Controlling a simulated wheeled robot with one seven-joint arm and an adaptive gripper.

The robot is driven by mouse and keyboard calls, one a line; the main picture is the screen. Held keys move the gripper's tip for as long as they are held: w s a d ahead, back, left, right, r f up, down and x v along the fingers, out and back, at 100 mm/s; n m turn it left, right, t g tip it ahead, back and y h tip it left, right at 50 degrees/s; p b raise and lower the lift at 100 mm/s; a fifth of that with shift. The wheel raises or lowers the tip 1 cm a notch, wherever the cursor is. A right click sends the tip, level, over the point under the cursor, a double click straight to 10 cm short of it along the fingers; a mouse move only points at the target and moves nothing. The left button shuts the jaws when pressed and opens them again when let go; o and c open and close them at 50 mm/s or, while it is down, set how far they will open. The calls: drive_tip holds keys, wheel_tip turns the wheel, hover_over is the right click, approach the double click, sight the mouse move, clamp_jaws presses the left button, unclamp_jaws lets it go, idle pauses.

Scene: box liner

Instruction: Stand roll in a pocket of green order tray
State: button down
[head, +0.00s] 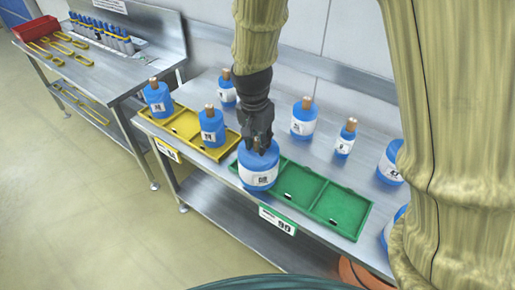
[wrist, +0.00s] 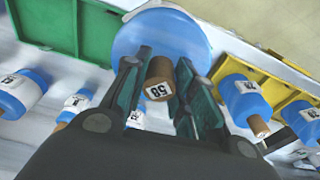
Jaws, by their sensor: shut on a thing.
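My gripper (head: 258,143) points down and is shut on the core of a large blue roll (head: 258,172) with a white label. In the wrist view the fingers (wrist: 160,90) sit either side of the brown core end (wrist: 159,70), marked 58, with the blue roll face (wrist: 150,32) behind. The roll is upright at the left end of the green tray (head: 337,212) and hides that end. I cannot tell whether its base touches the tray. The tray's middle and right pockets look empty. The tray also shows in the wrist view (wrist: 94,30).
A yellow tray (head: 184,124) with two blue rolls (head: 212,127) stands just left. Several other rolls stand on the steel table behind and at the right, including a slim one (head: 346,138). A second bench (head: 122,75) with a red bin (head: 36,29) is at the far left.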

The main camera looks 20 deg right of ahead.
drive_tip(key=w+d+f+p, duration=0.3)
drive_tip(key=w+f, duration=0.1)
drive_tip(key=w, duration=0.3)
drive_tip(key=shift+w, duration=0.35)
idle(0.4)
drive_tip(key=shift+f, duration=0.2)
drive_tip(key=c, duration=1.1)
unclamp_jaws()
drive_tip(key=shift+s, duration=0.1)
drive_tip(key=shift+c, duration=0.2)
wheel_tip(320, 180, up, 12)
drive_tip(key=a+b, duration=0.1)
drive_tip(key=b, duration=0.1)
drive_tip(key=shift+s, duration=0.45)
drive_tip(key=shift+a, duration=0.1)
